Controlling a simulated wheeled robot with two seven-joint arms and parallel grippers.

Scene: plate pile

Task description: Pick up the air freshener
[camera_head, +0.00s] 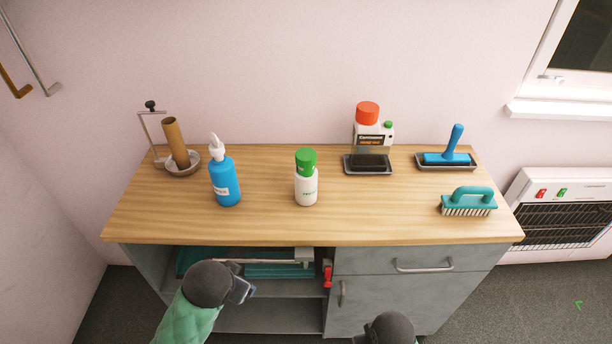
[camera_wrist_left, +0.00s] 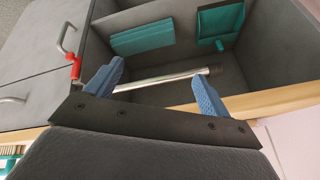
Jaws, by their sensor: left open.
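A white bottle with a green cap (camera_head: 306,185), which looks like the air freshener, stands upright in the middle of the wooden counter (camera_head: 270,225). My left gripper (camera_head: 242,290) is low in front of the cabinet's open shelves, below the counter top and apart from the bottle. In the left wrist view my left gripper (camera_wrist_left: 158,88) shows two blue fingers spread apart with nothing held. The bottle is not visible in that view. A dark rounded part of my right arm shows at the bottom of the head view; its fingers are not visible.
A blue spray bottle (camera_head: 226,183) stands left of the white bottle. A red-capped container (camera_head: 367,135), a blue-handled tool (camera_head: 452,150) and a teal brush (camera_head: 468,203) are to the right. The shelf holds teal items (camera_wrist_left: 143,37) and a metal rod (camera_wrist_left: 165,80).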

